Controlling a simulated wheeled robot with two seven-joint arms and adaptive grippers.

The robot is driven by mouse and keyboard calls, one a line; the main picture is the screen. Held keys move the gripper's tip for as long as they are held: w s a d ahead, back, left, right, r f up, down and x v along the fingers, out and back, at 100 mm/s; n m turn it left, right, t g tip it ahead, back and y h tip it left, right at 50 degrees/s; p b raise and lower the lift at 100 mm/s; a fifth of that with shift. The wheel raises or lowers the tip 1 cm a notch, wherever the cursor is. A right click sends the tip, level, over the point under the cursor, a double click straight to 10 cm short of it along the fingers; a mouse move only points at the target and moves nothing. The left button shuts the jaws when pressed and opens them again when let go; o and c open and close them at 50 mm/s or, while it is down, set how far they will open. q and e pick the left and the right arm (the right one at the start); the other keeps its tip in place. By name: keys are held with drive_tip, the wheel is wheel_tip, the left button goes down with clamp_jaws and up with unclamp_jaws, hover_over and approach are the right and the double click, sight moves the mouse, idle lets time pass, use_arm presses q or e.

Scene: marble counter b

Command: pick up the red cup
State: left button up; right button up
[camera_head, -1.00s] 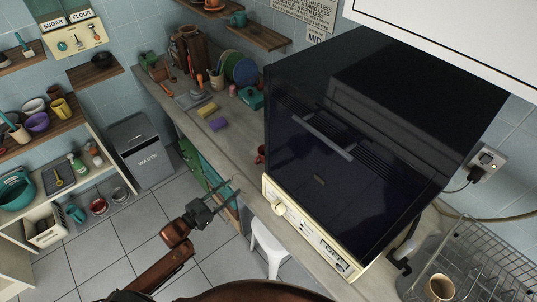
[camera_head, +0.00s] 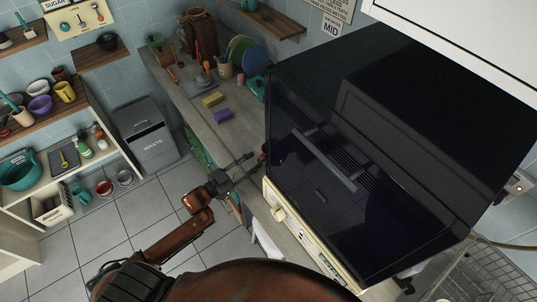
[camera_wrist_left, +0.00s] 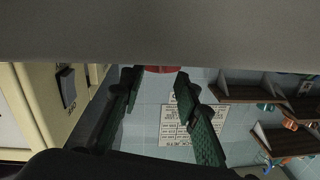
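The red cup (camera_head: 264,149) stands on the counter (camera_head: 198,108) close against the left side of the black oven. Only a small part of it shows in the head view. In the left wrist view a red piece of it (camera_wrist_left: 161,69) shows between and beyond the fingertips, the rest cut off by the grey counter edge. My left gripper (camera_head: 253,162) is at the counter's front edge, just short of the cup. Its two fingers are spread with nothing between them, also in the left wrist view (camera_wrist_left: 158,76). My right gripper is not in view.
The large black oven (camera_head: 385,130) with a cream control panel fills the right side. A purple sponge (camera_head: 223,115) and a yellow sponge (camera_head: 213,99) lie farther back on the counter. A grey waste bin (camera_head: 150,140) stands on the floor at left.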

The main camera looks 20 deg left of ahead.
use_arm(q)
drive_tip(key=shift+x, duration=1.1)
drive_tip(key=shift+w+d+f, duration=0.1)
drive_tip(key=shift+w+d, duration=0.05)
drive_tip(key=c, duration=0.4)
clamp_jaws()
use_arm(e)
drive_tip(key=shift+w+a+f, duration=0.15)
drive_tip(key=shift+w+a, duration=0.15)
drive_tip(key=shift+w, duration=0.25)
